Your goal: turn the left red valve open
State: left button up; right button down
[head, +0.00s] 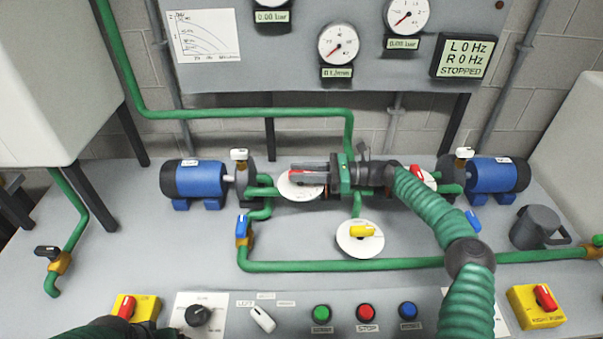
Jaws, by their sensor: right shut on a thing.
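The left red valve (325,172) has a red handle over a round white dial plate (296,192) on the green pipework, at the middle of the bench. My right gripper (304,179) reaches in from the right, its grey fingers shut on the red handle and covering much of it. The handle's exact angle is hard to tell. The right red valve (418,174) is partly hidden behind my right arm. A yellow valve (362,230) sits on a white plate in front. Part of my left arm shows at the bottom left edge; its gripper is out of view.
Blue pumps stand at left (195,180) and right (495,175). A grey jug (538,227) stands at right. Along the front are switches and buttons, including a green one (321,313). The display (467,57) reads L 0 Hz, R 0 Hz, STOPPED.

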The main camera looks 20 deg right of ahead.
jog(key=shift+f+n+g, duration=0.15)
jog(key=shift+n+g, duration=0.15)
jog(key=shift+g, duration=0.2)
jog(key=c, duration=1.6)
grip_release()
jog(key=o, duration=0.4)
jog(key=shift+w+f, duration=0.1)
jog(key=shift+w, duration=0.05)
